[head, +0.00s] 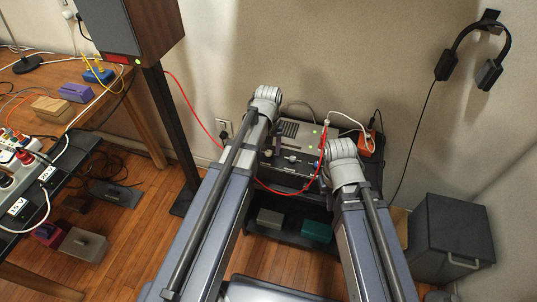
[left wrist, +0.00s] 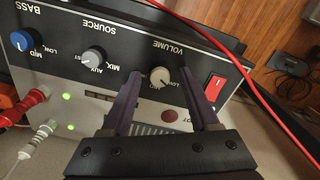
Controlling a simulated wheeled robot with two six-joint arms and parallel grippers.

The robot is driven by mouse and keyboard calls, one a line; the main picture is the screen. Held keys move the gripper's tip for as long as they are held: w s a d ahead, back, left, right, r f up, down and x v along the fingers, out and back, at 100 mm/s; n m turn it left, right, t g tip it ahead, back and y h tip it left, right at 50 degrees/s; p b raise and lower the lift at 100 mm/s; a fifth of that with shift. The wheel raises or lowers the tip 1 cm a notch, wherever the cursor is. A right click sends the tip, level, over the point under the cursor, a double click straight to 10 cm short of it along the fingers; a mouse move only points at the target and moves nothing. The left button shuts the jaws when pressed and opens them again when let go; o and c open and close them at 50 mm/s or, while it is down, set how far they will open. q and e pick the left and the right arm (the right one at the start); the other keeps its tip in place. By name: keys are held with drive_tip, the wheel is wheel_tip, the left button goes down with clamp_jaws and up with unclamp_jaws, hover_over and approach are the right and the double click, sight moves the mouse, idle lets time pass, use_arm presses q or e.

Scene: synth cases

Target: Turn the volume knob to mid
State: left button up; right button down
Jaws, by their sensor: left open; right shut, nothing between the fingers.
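The volume knob (left wrist: 160,77) is a small pale round knob under the VOLUME lettering, which appears upside down in the left wrist view. The amplifier (head: 291,160) stands on a dark shelf in the head view, partly hidden by my arms. My right gripper (head: 325,172) is shut and empty near its right end, mostly hidden by its wrist.
A grey source knob (left wrist: 93,61), a blue bass knob (left wrist: 22,41) and a red switch (left wrist: 214,87) flank the volume knob. A red cable (left wrist: 215,32) crosses close by. A speaker (head: 130,30) stands left, a grey cabinet (head: 450,235) right.

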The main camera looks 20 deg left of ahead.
use_arm(q)
clamp_jaws()
idle(0.5)
